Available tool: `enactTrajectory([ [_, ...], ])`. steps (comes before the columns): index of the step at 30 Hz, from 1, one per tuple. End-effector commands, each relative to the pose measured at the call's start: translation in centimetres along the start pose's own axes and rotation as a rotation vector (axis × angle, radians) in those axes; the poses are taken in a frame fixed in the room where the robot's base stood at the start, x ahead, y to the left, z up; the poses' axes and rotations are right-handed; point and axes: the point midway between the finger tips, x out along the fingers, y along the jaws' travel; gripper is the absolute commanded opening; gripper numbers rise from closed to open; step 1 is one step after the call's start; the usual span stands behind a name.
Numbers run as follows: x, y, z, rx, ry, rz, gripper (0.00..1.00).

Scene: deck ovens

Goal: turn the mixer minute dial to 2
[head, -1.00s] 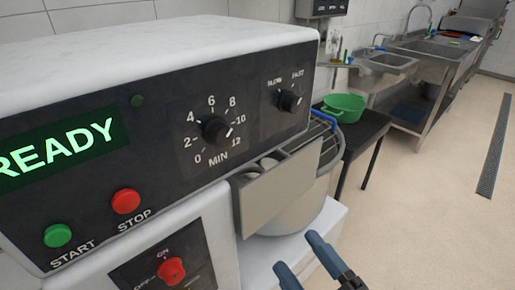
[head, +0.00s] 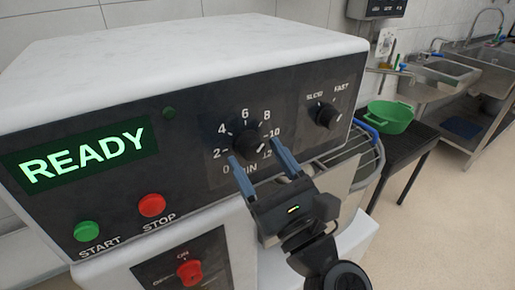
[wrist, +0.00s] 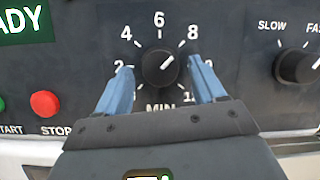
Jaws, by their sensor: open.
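The black minute dial (head: 246,145) is on the mixer's dark panel, with numbers from 0 to 12 around it and MIN below. It also shows in the wrist view (wrist: 160,66), where its white pointer line points up and right, roughly between 8 and 10. My gripper (head: 257,157) is open in front of the panel. In the wrist view its blue fingers (wrist: 161,72) stand to the left and right of the dial, with gaps on both sides. The fingers partly cover the 2, 10 and 12 marks. I cannot tell how far the fingertips are from the panel.
The SLOW/FAST knob (head: 325,115) is right of the minute dial. A READY display (head: 85,160), a red STOP button (head: 151,205) and a green START button (head: 86,231) are at left. A red knob (head: 189,272) is below. A green bowl (head: 390,117) stands beyond.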

Motion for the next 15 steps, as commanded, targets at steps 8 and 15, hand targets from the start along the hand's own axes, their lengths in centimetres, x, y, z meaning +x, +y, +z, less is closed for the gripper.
enactTrajectory([
  [8,0.99,0.0,-0.04,-0.001,0.001,0.0,0.69],
  [15,0.95,0.0,-0.04,-0.001,0.001,0.0,0.6],
])
